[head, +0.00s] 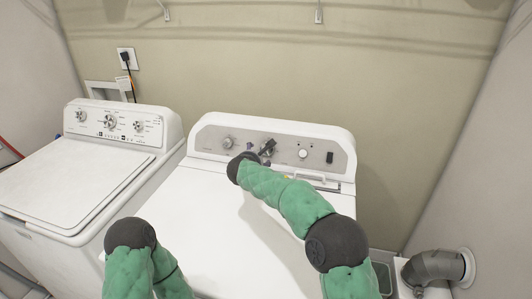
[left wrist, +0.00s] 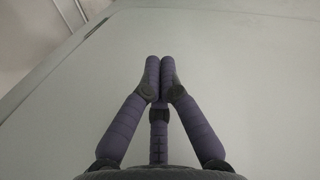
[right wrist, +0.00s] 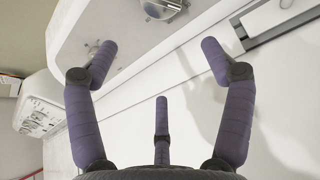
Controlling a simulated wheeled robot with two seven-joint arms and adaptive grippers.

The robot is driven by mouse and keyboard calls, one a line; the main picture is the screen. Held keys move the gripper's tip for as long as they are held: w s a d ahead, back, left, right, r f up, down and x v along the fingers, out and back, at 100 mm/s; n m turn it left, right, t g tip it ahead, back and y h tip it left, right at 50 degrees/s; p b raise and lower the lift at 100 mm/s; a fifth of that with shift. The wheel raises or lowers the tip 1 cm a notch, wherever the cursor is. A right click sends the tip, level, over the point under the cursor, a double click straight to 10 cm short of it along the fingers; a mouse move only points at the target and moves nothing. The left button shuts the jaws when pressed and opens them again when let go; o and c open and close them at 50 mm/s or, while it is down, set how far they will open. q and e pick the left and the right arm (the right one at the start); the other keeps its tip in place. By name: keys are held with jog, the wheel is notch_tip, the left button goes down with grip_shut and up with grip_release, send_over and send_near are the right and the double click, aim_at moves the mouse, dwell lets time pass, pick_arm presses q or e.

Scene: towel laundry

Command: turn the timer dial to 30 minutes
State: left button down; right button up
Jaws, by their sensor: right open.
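The dryer's control panel (head: 205,137) has a round knob (head: 228,142) at its left and another knob (head: 303,153) right of centre. Their labels are too small to read, so I cannot tell which is the timer dial. My right gripper (head: 267,149) is in front of the middle of the panel and hides part of it. In the right wrist view its fingers (right wrist: 158,55) are spread and empty, with a silver dial (right wrist: 160,8) beyond them, cut by the top edge. My left gripper (left wrist: 160,78) is shut and empty above a plain white surface; the head view does not show its fingers.
A white washer (head: 75,180) with its own knobs stands left of the dryer. A lint-door handle (head: 310,175) is on the dryer top at the right. A grey vent pipe (head: 435,267) is at the lower right. The dryer's left top is clear.

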jog(key=shift+n+t+h, duration=0.3)
jog(key=shift+n+h, duration=0.3)
jog(key=shift+n, duration=0.1)
jog(key=shift+w+d+f+p, duration=0.2)
jog(key=shift+w+d+f, duration=0.3)
jog(key=shift+w, duration=1.25)
jog(key=shift+w+d+f+p, duration=0.2)
jog(key=shift+w+d, duration=0.4)
jog(key=shift+w, duration=1.1)
jog(key=shift+w+d+f+p, duration=0.15)
jog(key=shift+w+d+f, duration=0.35)
jog(key=shift+w, duration=1.25)
jog(key=shift+d+r, duration=0.1)
jog(key=shift+r, duration=0.05)
jog(key=c, duration=1.2)
